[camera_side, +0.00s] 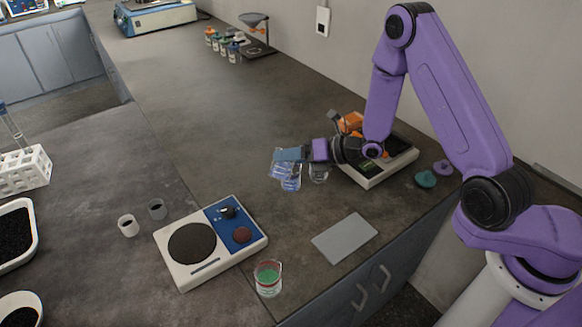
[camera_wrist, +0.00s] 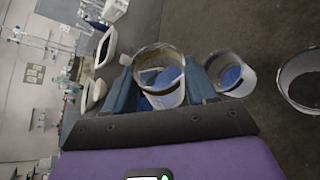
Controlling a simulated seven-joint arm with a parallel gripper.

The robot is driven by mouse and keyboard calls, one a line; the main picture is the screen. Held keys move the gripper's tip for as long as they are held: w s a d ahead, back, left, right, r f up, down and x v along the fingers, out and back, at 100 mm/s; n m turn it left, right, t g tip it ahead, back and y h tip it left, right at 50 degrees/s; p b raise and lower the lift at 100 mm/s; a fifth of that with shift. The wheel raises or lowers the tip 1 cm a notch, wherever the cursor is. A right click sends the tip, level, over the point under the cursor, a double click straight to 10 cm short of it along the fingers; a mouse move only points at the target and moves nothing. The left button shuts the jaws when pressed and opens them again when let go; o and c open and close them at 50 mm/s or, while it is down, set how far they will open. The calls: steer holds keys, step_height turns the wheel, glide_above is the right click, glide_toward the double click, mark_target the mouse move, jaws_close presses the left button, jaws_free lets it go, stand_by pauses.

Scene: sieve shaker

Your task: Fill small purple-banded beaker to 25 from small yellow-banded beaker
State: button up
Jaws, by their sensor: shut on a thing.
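My gripper (camera_side: 289,154) is shut on a small clear glass beaker (camera_side: 279,163), which looks tilted in the side view. It sits between the blue fingers in the wrist view (camera_wrist: 150,68), with blue liquid inside. A second small beaker (camera_side: 292,184) with blue liquid stands on the bench just below and beside the held one. A small beaker with blue liquid also shows right of the fingers in the wrist view (camera_wrist: 238,80). I cannot make out the yellow or purple bands or any fill marks. Whether liquid is flowing cannot be told.
A clear glass vessel (camera_side: 318,174) stands close to the right. A white device with a dark top (camera_side: 370,170) is behind it.

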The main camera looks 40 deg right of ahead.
steer(key=shift+w+d+r+m, duration=0.1)
steer(key=shift+d+m, duration=0.1)
steer(key=shift+m, duration=0.1)
stand_by(0.9)
steer(key=shift+d+f+m+g+y, duration=0.1)
steer(key=shift+f+m+g+y, duration=0.2)
steer(key=shift+f+m+y, duration=0.25)
stand_by(1.9)
steer(key=shift+w+d+r+m+y, duration=0.15)
steer(key=shift+r+m+y, duration=0.1)
steer(key=shift+m+y, duration=0.4)
stand_by(2.7)
steer(key=shift+a+f+n+h, duration=0.2)
steer(key=shift+a+n+h, duration=0.05)
steer(key=shift+n+h, duration=0.35)
steer(key=shift+a+r+n+h, duration=0.1)
steer(key=shift+r+n+h, duration=0.2)
steer(key=shift+r+n, duration=0.35)
steer(key=shift+s+f+n+h, duration=0.25)
steer(key=shift+n+h, duration=0.05)
steer(key=shift+n, duration=0.05)
steer(key=shift+a, duration=0.1)
